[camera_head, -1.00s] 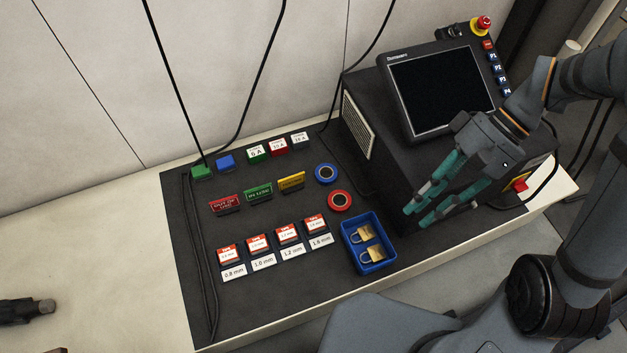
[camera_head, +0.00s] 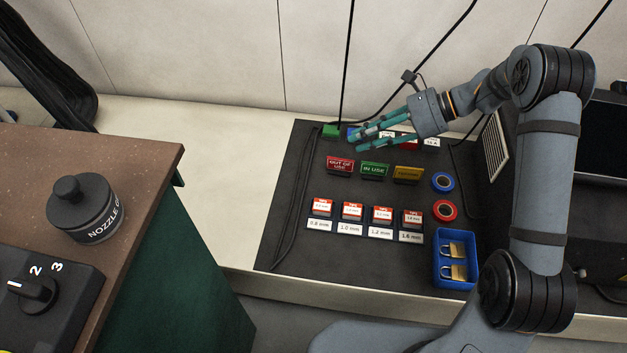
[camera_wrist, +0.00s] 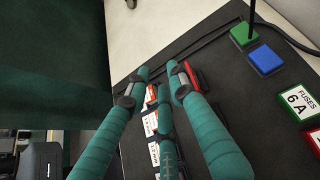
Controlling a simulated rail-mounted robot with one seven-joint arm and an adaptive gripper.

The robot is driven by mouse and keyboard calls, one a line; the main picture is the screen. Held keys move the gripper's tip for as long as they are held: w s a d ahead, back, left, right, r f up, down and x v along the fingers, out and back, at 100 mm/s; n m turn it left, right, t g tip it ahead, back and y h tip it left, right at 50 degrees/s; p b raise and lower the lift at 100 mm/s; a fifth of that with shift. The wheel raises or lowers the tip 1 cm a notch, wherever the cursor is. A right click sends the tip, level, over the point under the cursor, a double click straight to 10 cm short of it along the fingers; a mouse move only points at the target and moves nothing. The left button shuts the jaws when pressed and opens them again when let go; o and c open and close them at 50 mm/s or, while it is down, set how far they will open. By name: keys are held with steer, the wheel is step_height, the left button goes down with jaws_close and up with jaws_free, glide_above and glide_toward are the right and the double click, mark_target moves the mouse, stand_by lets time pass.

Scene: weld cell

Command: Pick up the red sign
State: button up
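The red sign (camera_head: 340,165), lettered "OUT OF USE", stands on the dark mat at the left end of a row of three signs. My gripper (camera_head: 360,144) has teal fingers and is above the back of the mat, behind and a little right of the red sign. In the wrist view my gripper (camera_wrist: 158,82) is open, its fingertips apart with nothing held between them. A red edge, apparently the red sign (camera_wrist: 197,76), shows beside the right fingertip, which hides much of it. I cannot tell whether they touch.
A green sign (camera_head: 374,170) and a yellow sign (camera_head: 408,174) stand right of the red one. Green (camera_head: 330,130) and blue blocks sit behind. Red-and-white boxes (camera_head: 352,211), tape rolls (camera_head: 443,181) and a blue tray (camera_head: 439,282) are nearer. A brown-topped bench (camera_head: 140,160) is left.

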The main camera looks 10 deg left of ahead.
steer(key=w+d+m+t, duration=0.1)
steer(key=d, duration=0.1)
steer(key=b, duration=0.6)
glide_toward(345, 160)
steer(key=shift+y, duration=0.4)
steer(key=x, duration=0.3)
steer(key=f+x, duration=0.1)
steer(key=x, duration=0.1)
steer(key=shift+s+d, duration=0.1)
steer(key=shift+d, duration=0.15)
steer(key=shift+m, duration=0.3)
steer(key=b+x, duration=0.3)
steer(key=x, duration=0.2)
steer(key=shift+a+f, duration=0.15)
steer(key=shift+a, duration=0.5)
steer(key=shift+c, duration=1.1)
jaws_close()
